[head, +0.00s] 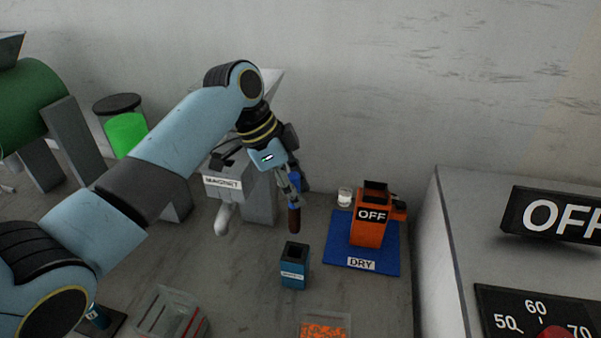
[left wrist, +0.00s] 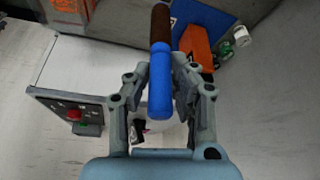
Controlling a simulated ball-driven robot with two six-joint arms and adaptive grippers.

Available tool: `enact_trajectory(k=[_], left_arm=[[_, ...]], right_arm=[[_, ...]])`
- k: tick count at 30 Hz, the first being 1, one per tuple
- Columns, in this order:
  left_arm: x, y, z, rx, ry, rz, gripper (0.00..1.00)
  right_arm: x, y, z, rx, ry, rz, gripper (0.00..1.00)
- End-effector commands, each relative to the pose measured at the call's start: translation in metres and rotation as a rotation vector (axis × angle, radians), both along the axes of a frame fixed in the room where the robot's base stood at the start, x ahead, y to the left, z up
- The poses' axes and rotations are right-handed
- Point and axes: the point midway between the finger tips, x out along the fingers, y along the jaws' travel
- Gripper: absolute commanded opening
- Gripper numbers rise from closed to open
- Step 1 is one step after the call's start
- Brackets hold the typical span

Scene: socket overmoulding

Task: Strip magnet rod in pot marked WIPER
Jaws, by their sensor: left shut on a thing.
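My left gripper (head: 292,184) is shut on the magnet rod (head: 294,222), which has a blue handle and a dark brown lower end. The rod hangs nearly upright, brown end down. In the left wrist view the blue handle (left wrist: 160,90) sits between the fingers (left wrist: 160,72). A small blue pot (head: 294,270) with an open dark top and a white label stands on the bench just below the rod's tip in the picture. The label is too small to read surely. The tip appears outside the pot; the depth between them is unclear. My right gripper is not in view.
A grey block labelled MAGNET (head: 222,182) stands behind my left arm. Right of the pot, an orange box marked OFF (head: 371,225) stands on a blue DRY mat (head: 338,249). A clear tray (head: 165,310) and a container of orange granules (head: 325,328) are in front. A grey machine (head: 440,240) stands right.

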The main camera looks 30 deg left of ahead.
Motion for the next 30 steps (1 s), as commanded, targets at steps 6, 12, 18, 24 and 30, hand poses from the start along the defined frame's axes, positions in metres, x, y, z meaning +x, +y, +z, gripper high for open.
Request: enact_trajectory(k=[6,12,18,24,30], left_arm=[[0.0,0.0,0.0,-0.001,-0.003,0.001,0.0],[0.0,0.0,-0.001,-0.001,-0.004,-0.002,0.0],[0.0,0.0,-0.009,-0.001,-0.004,-0.002,0.0],[-0.001,0.0,-0.02,-0.001,-0.003,-0.002,0.0],[0.0,0.0,-0.031,0.0,-0.004,-0.002,0.0]], right_arm=[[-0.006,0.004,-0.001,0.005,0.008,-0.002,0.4],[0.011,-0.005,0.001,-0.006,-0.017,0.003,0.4],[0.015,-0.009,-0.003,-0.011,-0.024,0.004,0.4],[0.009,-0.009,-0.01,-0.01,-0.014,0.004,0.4],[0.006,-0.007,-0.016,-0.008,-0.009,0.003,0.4]])
